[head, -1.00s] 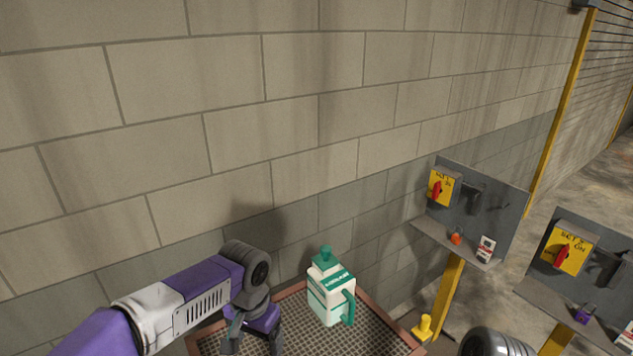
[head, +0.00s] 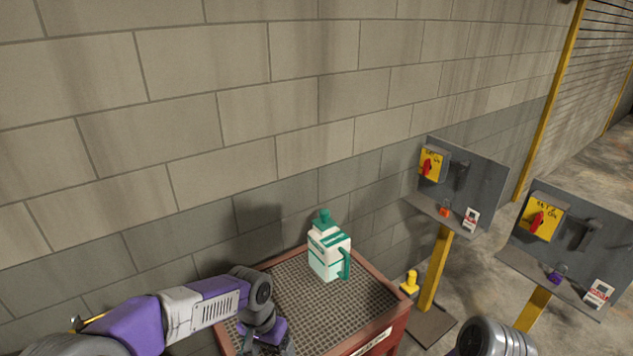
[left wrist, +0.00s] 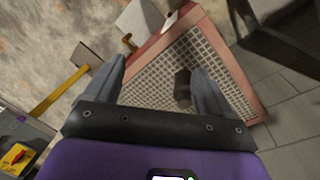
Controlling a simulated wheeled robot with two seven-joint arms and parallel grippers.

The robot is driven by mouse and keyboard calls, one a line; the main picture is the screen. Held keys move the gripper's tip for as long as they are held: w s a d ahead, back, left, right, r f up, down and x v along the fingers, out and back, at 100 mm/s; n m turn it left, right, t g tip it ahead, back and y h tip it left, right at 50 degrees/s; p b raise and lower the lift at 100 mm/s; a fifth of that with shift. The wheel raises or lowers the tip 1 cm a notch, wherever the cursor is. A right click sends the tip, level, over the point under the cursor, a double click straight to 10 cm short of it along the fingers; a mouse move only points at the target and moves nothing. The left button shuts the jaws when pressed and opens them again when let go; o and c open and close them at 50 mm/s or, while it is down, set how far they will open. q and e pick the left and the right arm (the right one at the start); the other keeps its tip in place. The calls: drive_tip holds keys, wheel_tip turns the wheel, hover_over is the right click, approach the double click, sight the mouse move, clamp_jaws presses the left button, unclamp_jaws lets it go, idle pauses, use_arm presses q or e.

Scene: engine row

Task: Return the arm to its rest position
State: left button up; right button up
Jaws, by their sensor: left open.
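My left arm comes in from the lower left of the head view. Its gripper (head: 268,347) is at the bottom edge, over the near left part of the mesh-topped stand, and the frame partly cuts it off. A white and green jug (head: 328,252) with a green cap and handle stands upright on the mesh top, apart from the gripper. My right gripper is not in view; only a grey rounded arm part shows at the bottom right.
The red-brown framed stand (head: 378,345) is beside a block wall (head: 215,180). To the right are two grey panels on yellow posts, with yellow switch boxes (head: 432,164) and (head: 541,217). A small yellow object (head: 410,281) is behind the stand.

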use_arm(q)
drive_tip(key=s+d+f+n+h, duration=0.15)
drive_tip(key=s+f, duration=0.25)
drive_tip(key=f, duration=0.5)
drive_tip(key=s+d+f+n+h, duration=0.1)
drive_tip(key=s+f+n, duration=0.15)
drive_tip(key=f, duration=0.75)
drive_tip(key=s+a+f+n, duration=0.2)
drive_tip(key=s+f+n, duration=0.1)
drive_tip(key=s+f, duration=0.7)
wheel_tip(320, 180, down, 16)
drive_tip(key=t+b, duration=0.1)
drive_tip(key=b, duration=1.6)
drive_tip(key=shift+s+f+b, duration=0.15)
drive_tip(key=shift+b, duration=0.2)
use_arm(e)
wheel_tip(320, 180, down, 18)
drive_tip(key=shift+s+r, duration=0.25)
use_arm(q)
drive_tip(key=shift+a, duration=0.1)
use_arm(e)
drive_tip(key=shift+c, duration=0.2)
